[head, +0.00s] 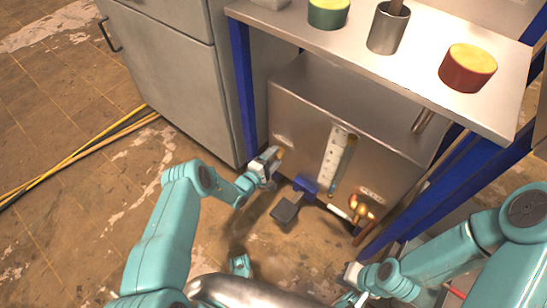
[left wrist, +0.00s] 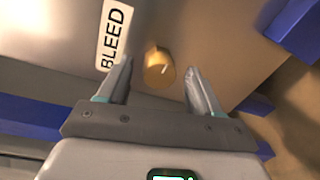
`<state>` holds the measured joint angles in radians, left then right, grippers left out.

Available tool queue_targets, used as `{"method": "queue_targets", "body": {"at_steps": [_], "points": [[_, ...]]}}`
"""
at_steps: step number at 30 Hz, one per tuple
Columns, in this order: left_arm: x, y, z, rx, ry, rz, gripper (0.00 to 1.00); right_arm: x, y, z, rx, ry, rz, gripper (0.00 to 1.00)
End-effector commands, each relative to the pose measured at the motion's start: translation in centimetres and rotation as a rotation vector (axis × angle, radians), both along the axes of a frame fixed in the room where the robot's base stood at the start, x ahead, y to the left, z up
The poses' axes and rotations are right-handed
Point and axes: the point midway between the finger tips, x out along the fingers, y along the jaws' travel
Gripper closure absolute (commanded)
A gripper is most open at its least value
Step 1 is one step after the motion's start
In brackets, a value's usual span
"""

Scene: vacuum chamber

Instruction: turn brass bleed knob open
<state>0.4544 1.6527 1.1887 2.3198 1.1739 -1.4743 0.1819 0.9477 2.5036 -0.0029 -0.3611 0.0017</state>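The brass bleed knob (left wrist: 159,67) sticks out of the metal panel beside a white label reading BLEED (left wrist: 115,32) in the left wrist view. A line marks its face. My left gripper (left wrist: 158,76) is open, with one finger on each side of the knob and visible gaps between. In the head view the left gripper (head: 270,159) is at the left part of the steel tank front (head: 300,122), and a bit of the knob (head: 280,153) shows by its fingertips. My right gripper (head: 350,278) is low at the right; its fingers are unclear.
A scale gauge (head: 335,160), a blue handle (head: 305,184) and a brass fitting (head: 361,210) are on the tank front. A dark grey block (head: 285,211) sits below. A steel shelf (head: 420,80) overhangs the tank. Blue posts (head: 243,80) flank it.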

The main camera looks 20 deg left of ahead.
Motion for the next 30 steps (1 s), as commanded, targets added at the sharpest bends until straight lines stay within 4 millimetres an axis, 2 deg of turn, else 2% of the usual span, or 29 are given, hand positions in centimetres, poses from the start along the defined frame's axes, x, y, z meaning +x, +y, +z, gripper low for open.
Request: {"method": "queue_targets", "body": {"at_steps": [8,11,14,21,27,30], "points": [[0.0,0.0,0.1,-0.001,-0.002,-0.001,0.35,0.0,0.0,0.1,0.000,0.000,0.000,1.00],[-0.6,0.3,0.3,0.000,-0.001,0.000,0.35,0.0,0.0,0.5,0.000,0.001,0.001,1.00],[-2.1,0.9,0.6,-0.003,0.001,0.001,0.35,-0.2,0.2,1.4,0.002,0.002,0.007,1.00],[-8.1,3.0,1.2,-0.005,0.004,0.004,0.35,-0.3,0.3,3.8,0.002,0.005,0.012,1.00],[-12.5,4.6,1.3,-0.003,0.002,0.004,0.35,-0.3,0.3,5.0,0.002,0.005,0.011,1.00],[-13.9,5.1,1.2,-0.002,0.001,0.002,0.35,-0.3,0.3,5.2,0.002,0.005,0.011,1.00]]}}
